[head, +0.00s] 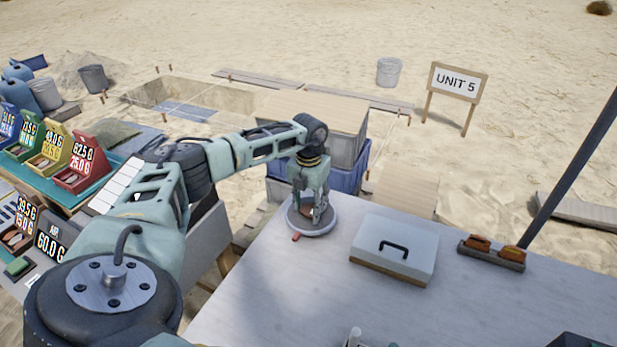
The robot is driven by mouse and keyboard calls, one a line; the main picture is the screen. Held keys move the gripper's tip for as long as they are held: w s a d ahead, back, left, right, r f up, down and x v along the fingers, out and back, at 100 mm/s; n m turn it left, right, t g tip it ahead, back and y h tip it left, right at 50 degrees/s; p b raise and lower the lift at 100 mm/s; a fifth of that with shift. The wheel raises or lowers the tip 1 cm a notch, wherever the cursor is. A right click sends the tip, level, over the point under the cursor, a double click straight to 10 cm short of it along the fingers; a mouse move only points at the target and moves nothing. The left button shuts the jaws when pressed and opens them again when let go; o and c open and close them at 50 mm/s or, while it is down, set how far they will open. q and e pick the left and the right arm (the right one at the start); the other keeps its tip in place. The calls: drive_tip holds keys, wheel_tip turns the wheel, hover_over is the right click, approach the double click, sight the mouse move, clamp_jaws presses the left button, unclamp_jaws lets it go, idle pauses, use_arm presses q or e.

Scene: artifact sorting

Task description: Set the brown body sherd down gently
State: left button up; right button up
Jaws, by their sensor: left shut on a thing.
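My left gripper (312,217) points down over a round grey dish (327,229) at the far left of the light table (262,290). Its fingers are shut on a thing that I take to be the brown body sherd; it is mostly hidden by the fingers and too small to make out. I cannot tell whether it touches the dish. A small reddish-brown piece (296,237) shows at the dish's near edge; I cannot tell what it is. My right gripper is not in view.
A dark rack with two orange-brown pieces (492,252) lies farther right. Coloured trays with weight readouts (75,165) stand at left. Crates (342,150) stand behind the table.

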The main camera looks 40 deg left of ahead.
sight(308, 211)
use_arm(q)
drive_tip(key=o, duration=1.1)
drive_tip(key=shift+f, duration=0.15)
wheel_tip(308, 211, up, 12)
drive_tip(key=shift+r+b, duration=0.25)
drive_tip(key=shift+b, duration=0.4)
